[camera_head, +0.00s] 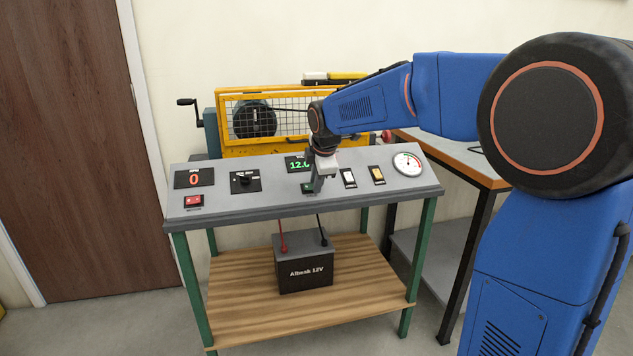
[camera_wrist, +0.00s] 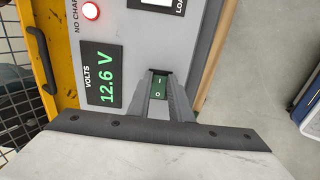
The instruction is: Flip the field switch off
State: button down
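A small green rocker switch marked I and O (camera_wrist: 159,86) shows between my fingertips in the wrist view. Its name label is hidden, so I cannot read whether it is the field switch. My gripper (camera_wrist: 160,80) has its two grey fingers a little apart, one on each side of the switch; I cannot tell whether they touch it. In the head view my gripper (camera_head: 315,188) points down at the sloping grey panel (camera_head: 240,203), just below the green voltmeter (camera_head: 297,164). The voltmeter reads 12.6 V in the wrist view (camera_wrist: 103,74).
A white rocker (camera_head: 348,178), an amber rocker (camera_head: 378,175) and a round dial (camera_head: 408,163) lie right of my gripper. A black knob (camera_head: 244,181) and a red switch (camera_head: 194,201) lie left. A red lamp (camera_wrist: 91,10) glows. A yellow mesh guard (camera_head: 225,115) stands behind.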

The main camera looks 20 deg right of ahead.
jog(key=shift+a, duration=0.1)
jog(key=shift+s+a+h, duration=0.1)
jog(key=shift+a+h, duration=0.15)
jog(key=shift+h, duration=0.55)
jog(key=shift+a+m+h, duration=0.1)
jog(key=shift+m+h, duration=0.3)
jog(key=shift+h, duration=0.3)
jog(key=c, duration=1.6)
grip_release()
jog(key=shift+r, duration=0.2)
